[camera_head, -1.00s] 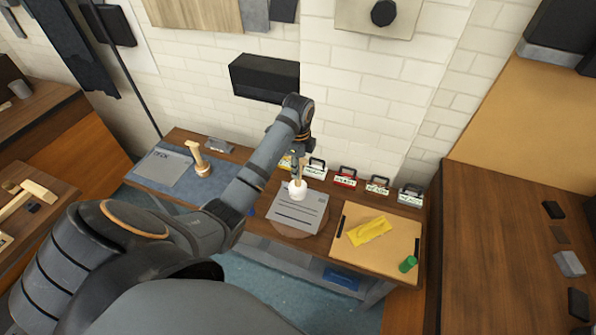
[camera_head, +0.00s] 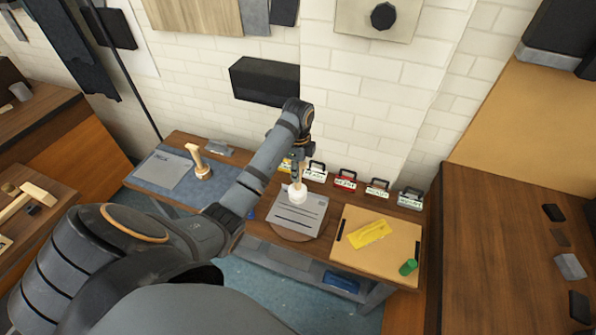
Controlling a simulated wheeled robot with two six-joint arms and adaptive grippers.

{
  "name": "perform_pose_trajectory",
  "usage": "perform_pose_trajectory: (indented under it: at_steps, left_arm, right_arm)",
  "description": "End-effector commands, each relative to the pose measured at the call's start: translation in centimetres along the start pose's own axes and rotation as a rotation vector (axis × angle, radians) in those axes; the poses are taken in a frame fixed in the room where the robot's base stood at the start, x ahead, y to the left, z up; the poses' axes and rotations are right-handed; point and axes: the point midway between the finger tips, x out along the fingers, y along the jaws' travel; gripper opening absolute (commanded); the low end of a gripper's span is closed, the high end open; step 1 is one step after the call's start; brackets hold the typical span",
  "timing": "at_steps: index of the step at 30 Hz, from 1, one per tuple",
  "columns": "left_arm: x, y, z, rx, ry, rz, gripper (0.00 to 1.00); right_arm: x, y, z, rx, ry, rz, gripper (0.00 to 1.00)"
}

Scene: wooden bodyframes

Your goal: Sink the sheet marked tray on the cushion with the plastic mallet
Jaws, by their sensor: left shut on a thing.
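My left gripper (camera_head: 303,158) is shut on the wooden handle of a mallet with a white head (camera_head: 297,193). The mallet is upright, head down, over the far left part of a grey sheet (camera_head: 304,214). I cannot tell whether the head touches the sheet. The sheet has dark lines on it, too small to read. It lies on a round brown cushion (camera_head: 288,234), whose near rim shows. Another grey sheet (camera_head: 163,170) lies on a blue mat at the left of the bench. My right gripper is not in view.
A wooden-handled tool (camera_head: 199,162) stands on the blue mat. Several labelled carriers (camera_head: 345,180) line the back of the bench. A tan board (camera_head: 378,255) at the right holds a yellow piece (camera_head: 369,232) and a green cylinder (camera_head: 408,267). A brick wall stands behind.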

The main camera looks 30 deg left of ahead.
Motion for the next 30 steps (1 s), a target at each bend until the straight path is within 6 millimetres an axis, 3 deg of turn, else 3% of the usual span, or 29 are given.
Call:
perform_pose_trajectory:
  at_steps: [2, 8, 9, 11, 15, 17, 21, 24, 30]
  left_arm:
    - [1.1, 0.0, 0.0, 0.000, 0.000, 0.002, 0.00]
    - [10.7, 0.1, -0.1, -0.001, 0.000, 0.005, 0.00]
    - [8.7, -0.2, 0.0, 0.000, 0.000, -0.003, 0.00]
    - [7.8, -0.1, 0.0, 0.000, 0.000, -0.002, 0.00]
    - [4.2, -0.1, 0.0, 0.000, 0.000, -0.001, 0.00]
    - [4.0, -0.2, 0.0, 0.001, 0.000, -0.005, 0.00]
    - [1.3, -0.1, 0.0, 0.000, -0.001, -0.005, 0.00]
    - [0.3, -0.1, 0.0, 0.000, 0.000, -0.002, 0.00]
    - [0.1, 0.0, 0.0, 0.000, 0.000, -0.001, 0.00]
  right_arm:
    - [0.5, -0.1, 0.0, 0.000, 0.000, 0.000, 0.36]
    - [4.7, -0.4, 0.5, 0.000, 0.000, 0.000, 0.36]
    - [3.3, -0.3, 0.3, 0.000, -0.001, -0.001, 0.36]
    - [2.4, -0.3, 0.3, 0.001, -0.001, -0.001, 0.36]
    - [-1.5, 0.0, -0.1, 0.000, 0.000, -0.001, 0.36]
    - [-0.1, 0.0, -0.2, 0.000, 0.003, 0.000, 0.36]
    - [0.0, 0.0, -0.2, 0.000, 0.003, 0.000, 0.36]
    - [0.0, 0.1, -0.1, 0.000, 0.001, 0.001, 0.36]
    - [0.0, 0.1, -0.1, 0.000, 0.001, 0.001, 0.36]
